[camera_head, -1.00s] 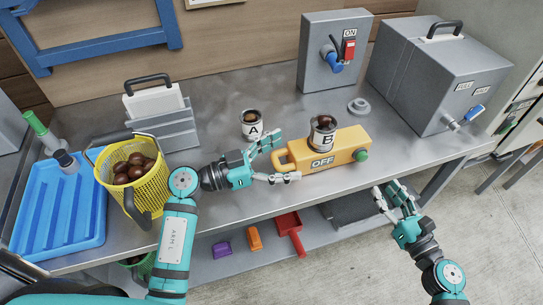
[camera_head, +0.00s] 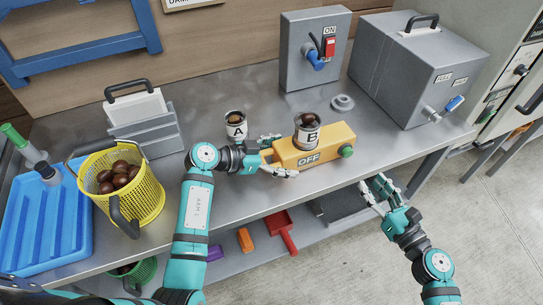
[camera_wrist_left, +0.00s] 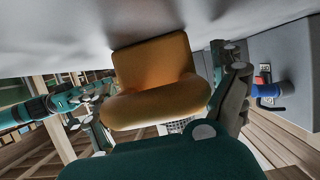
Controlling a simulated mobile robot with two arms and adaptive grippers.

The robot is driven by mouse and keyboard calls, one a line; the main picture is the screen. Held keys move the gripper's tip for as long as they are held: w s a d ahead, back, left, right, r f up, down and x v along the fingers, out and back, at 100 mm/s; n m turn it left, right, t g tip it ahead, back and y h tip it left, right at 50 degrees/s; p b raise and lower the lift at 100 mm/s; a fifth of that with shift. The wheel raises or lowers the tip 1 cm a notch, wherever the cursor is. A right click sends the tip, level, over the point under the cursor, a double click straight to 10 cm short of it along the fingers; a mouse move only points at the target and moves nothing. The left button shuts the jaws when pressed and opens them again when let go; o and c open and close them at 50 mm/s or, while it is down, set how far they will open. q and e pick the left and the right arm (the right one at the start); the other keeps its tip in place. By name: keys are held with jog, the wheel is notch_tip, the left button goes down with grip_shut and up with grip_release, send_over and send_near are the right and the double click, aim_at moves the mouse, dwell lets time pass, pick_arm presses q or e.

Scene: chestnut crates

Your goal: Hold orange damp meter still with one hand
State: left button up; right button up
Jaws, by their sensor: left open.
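The orange damp meter (camera_head: 325,147), a long box marked OFF with a green knob at its right end, lies on the grey bench. Cup B (camera_head: 307,133), holding brown chestnuts, stands on top of it. My left gripper (camera_head: 279,157) is open at the meter's left end, one finger on the far side and one on the near side. In the left wrist view the meter's rounded orange handle (camera_wrist_left: 155,105) lies between the spread fingers; I cannot tell whether they touch it. My right gripper (camera_head: 375,188) is open and empty off the bench's front edge.
Cup A (camera_head: 236,127) stands just behind my left gripper. A yellow basket of chestnuts (camera_head: 152,196) and a blue tray (camera_head: 70,247) are at left. A grey switch box (camera_head: 300,68) and a large grey box (camera_head: 405,75) stand behind.

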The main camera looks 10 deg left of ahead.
pick_arm(q)
jog(key=shift+d, duration=0.15)
jog(key=shift+c, duration=0.4)
jog(key=c, duration=1.4)
jog(key=shift+f, duration=0.1)
jog(key=shift+c, duration=0.3)
pick_arm(e)
jog(key=shift+s, duration=0.1)
jog(key=c, duration=0.7)
jog(key=shift+s+d+r, duration=0.1)
jog(key=shift+s+r, duration=0.15)
grip_shut()
jog(key=shift+s+d+r+n+g+h, duration=0.25)
jog(key=shift+s+d+n+g, duration=0.1)
jog(key=shift+s+d+g, duration=0.2)
jog(key=shift+s+d+r+n+g+h, duration=0.2)
jog(key=shift+s+d+n+g, duration=0.25)
jog(key=shift+s, duration=0.2)
jog(key=shift+s+d+r+n+g+h, duration=0.3)
jog(key=shift+s+d+g, duration=0.2)
jog(key=shift+s, duration=0.1)
jog(key=shift+f, duration=0.1)
